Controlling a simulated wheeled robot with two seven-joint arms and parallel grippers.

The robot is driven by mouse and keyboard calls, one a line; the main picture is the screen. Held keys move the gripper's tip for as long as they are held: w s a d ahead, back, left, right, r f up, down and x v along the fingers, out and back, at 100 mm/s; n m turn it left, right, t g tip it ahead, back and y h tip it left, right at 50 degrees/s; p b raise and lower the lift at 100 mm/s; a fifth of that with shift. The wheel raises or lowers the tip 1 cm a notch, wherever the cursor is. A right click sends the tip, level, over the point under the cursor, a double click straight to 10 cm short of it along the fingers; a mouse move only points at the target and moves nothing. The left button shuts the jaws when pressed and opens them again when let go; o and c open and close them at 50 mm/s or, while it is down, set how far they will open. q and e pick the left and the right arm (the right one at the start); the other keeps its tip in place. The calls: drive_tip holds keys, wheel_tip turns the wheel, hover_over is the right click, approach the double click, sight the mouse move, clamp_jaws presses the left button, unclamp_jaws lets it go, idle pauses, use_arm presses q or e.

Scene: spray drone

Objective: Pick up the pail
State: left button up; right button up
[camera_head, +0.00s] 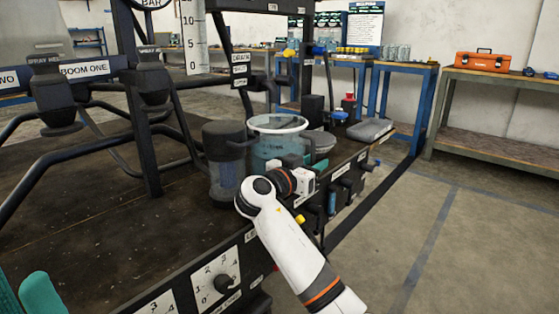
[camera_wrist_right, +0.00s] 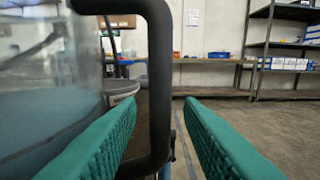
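The pail (camera_head: 268,146) is a clear, bluish vessel with a pale rim, upright on the dark bench in the head view. In the right wrist view its clear wall (camera_wrist_right: 45,95) fills the left side, and its thick black handle (camera_wrist_right: 160,75) stands upright in the middle. My right gripper (camera_wrist_right: 160,108) is open, with one green finger on each side of the handle, not closed on it. In the head view my right gripper (camera_head: 291,161) is at the pail's near side, partly hidden by its wrist. My left gripper (camera_head: 22,290) shows two teal fingers apart at the lower left corner, cut off by the edge.
A dark canister (camera_head: 224,165) stands just left of the pail. Black frame posts and pipes crowd the left. The floor at right is clear.

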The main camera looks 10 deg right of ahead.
clamp_jaws()
idle(1.1)
drive_tip(key=shift+r, duration=0.15)
